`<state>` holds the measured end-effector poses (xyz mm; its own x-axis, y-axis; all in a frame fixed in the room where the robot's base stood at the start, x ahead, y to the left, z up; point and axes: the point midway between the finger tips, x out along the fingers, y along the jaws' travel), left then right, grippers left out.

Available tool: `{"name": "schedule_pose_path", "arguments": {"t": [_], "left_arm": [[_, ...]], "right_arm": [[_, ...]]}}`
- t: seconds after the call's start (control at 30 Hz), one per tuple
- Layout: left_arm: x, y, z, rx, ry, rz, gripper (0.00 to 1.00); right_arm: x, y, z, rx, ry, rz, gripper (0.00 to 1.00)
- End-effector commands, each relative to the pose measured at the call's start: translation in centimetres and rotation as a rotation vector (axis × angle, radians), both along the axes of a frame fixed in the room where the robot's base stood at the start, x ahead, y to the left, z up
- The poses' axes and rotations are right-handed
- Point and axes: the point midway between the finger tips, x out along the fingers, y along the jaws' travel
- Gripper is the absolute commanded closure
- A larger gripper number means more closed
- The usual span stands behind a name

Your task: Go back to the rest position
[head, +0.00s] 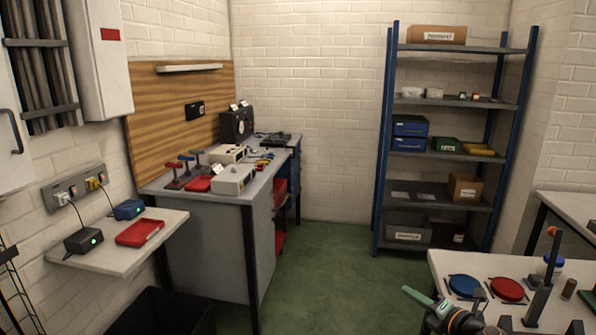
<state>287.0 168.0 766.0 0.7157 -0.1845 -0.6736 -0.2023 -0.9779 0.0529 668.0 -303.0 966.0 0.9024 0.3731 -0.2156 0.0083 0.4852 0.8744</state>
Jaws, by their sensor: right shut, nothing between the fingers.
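My right gripper (418,297) shows low in the head view, at the near left corner of the white table (447,263) on the right. It looks shut and empty, with its tip pointing up and left, apart from the things on the table. Part of my right wrist shows behind it at the bottom edge. My left gripper is not in view.
The right table holds a blue round dish (464,286), a red round dish (507,289), a dark upright stand (540,292) and a brown cylinder (569,288). A workbench (215,235) stands left, a shelf rack (440,187) behind. Green floor (330,270) between is clear.

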Motion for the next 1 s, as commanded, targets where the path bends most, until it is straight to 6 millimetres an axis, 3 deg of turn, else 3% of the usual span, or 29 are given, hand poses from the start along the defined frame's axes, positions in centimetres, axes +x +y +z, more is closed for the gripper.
{"name": "schedule_pose_path", "arguments": {"t": [0.03,0.13,0.4,0.6,0.8,0.9,1.0], "left_arm": [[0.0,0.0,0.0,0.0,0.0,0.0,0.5],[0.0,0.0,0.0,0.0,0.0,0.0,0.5],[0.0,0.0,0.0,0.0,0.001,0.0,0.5],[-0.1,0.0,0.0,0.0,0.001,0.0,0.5],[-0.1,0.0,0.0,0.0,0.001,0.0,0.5],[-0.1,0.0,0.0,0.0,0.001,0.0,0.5],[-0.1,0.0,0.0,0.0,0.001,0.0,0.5]], "right_arm": [[-1.8,2.5,-2.4,0.116,0.044,-0.012,1.0],[-5.1,6.0,-5.7,0.336,0.129,-0.067,1.0],[-15.9,11.5,-13.2,0.907,0.417,-0.328,1.0],[-25.1,13.1,-17.3,1.286,0.646,-0.613,1.0],[-33.6,13.5,-19.4,1.57,0.821,-0.902,1.0],[-36.3,13.5,-19.8,1.652,0.87,-0.999,1.0],[-37.7,13.4,-19.9,1.697,0.896,-1.054,1.0]]}}
